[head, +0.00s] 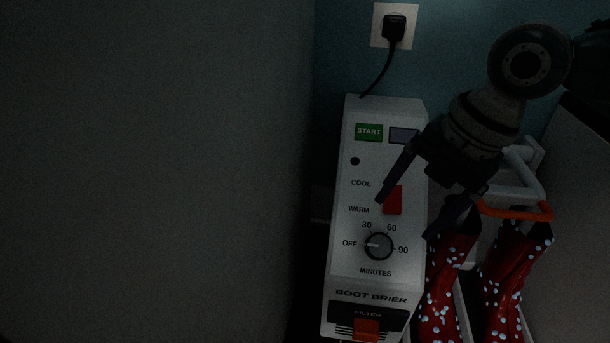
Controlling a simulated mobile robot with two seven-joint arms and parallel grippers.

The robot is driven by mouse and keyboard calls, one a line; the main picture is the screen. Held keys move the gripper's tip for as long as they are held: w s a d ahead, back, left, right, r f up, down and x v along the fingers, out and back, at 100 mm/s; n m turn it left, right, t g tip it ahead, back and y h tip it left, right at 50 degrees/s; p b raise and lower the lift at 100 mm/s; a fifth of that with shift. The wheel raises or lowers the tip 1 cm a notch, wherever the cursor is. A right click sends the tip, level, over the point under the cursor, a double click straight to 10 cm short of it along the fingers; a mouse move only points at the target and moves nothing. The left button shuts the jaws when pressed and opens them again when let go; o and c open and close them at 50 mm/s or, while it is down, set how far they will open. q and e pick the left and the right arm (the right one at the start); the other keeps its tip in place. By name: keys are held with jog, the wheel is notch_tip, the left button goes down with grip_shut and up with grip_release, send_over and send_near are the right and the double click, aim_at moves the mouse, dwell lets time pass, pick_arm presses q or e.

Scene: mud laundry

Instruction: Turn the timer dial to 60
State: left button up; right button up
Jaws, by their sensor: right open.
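The white boot dryer panel (345,285) stands upright in the middle of the head view. Its round grey timer dial (379,246) is low on the panel, ringed by OFF, 30, 60 and 90 above the word MINUTES. The dial's pale pointer mark lies toward OFF on the left. My right gripper (406,219) comes in from the upper right with its two dark fingers apart and empty. One fingertip is over the panel near the red switch, above the dial; the other is right of the dial. Neither appears to touch the dial. My left gripper is out of view.
A green START button (368,132) and a red COOL/WARM switch (392,200) sit above the dial. Red spotted boots (500,285) hang at right beside an orange-tipped rack tube (514,212). A black plug (394,28) is in the wall outlet. A large dark surface fills the left.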

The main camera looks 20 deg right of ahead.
aim_at(381, 245)
jog(key=b+x, duration=0.7)
jog(key=x, duration=0.1)
jog(key=shift+a+f, duration=0.15)
jog(key=shift+f, duration=0.2)
jog(key=shift+c, duration=0.9)
jog(key=c, duration=0.9)
grip_shut()
